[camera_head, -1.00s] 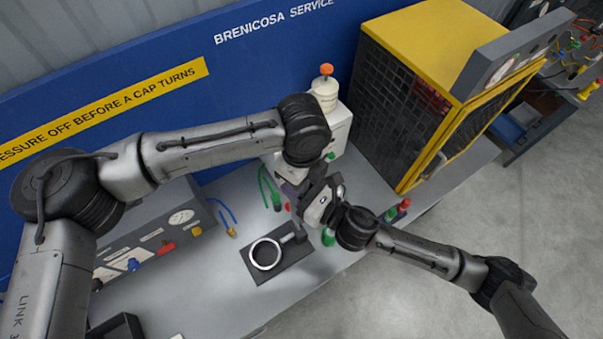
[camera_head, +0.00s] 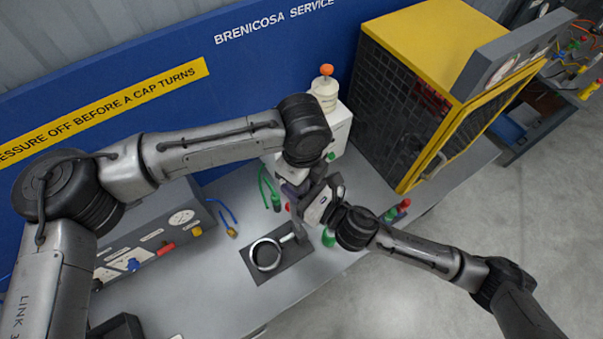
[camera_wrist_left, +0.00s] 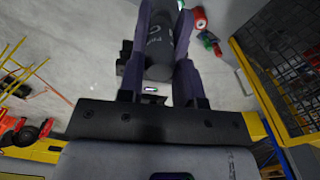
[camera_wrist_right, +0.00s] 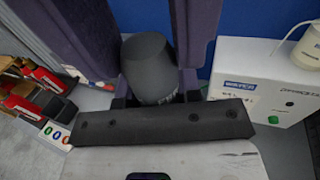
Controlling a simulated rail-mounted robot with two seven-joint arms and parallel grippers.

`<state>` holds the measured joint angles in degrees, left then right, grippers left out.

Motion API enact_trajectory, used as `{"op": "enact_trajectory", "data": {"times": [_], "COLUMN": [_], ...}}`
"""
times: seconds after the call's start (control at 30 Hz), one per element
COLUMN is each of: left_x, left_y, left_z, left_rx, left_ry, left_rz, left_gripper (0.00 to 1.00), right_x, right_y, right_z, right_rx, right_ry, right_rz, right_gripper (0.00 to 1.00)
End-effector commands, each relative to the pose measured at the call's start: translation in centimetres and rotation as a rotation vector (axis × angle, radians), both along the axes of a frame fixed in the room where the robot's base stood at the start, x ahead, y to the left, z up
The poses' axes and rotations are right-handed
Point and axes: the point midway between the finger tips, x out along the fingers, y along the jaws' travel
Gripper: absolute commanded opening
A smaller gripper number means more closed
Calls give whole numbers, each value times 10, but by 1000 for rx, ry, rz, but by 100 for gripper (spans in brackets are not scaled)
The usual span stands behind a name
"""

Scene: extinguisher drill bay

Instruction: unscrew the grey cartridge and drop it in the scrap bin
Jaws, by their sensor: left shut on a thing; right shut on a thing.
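The grey cartridge is a dark grey cylinder with pale lettering. It shows between the purple fingers in the left wrist view (camera_wrist_left: 160,42) and between the fingers in the right wrist view (camera_wrist_right: 148,68). My left gripper (camera_head: 290,192) and my right gripper (camera_head: 308,206) meet above the bench, and both are shut on the cartridge from different sides. In the head view the grippers and wrists mostly hide it. I cannot make out a scrap bin for certain.
A ring holder (camera_head: 266,268) on a dark plate sits on the bench below the grippers. A white box (camera_head: 341,128) and a yellow mesh cabinet (camera_head: 425,30) stand behind and to the right. A gauge panel (camera_head: 150,238) is at left. A dark open tray (camera_head: 120,327) lies at front left.

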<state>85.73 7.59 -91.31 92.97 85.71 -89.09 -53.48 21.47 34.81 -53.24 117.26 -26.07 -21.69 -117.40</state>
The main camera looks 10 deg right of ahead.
Motion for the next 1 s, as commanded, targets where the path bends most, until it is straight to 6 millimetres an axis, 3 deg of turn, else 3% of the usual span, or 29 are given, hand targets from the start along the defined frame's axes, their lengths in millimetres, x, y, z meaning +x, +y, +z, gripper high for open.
{"op": "enact_trajectory", "data": {"times": [0.03,0.07,0.3,0.73,1.0], "left_x": [-2,-2,-2,-1,0], "left_y": [-8,-8,-7,-4,-4], "left_z": [4,4,3,4,30], "left_rx": [-24,-24,-22,-15,-15], "left_ry": [-5,-5,-4,-2,-5], "left_rz": [-8,-8,-8,-4,-4], "left_gripper": [4,33,56,58,58], "right_x": [-6,-6,-5,-3,-2], "right_y": [9,9,7,4,4], "right_z": [3,3,3,3,3], "right_rx": [9,9,9,7,7], "right_ry": [-7,-7,-6,-6,-6], "right_rz": [24,24,21,12,10], "right_gripper": [0,0,0,0,0]}}
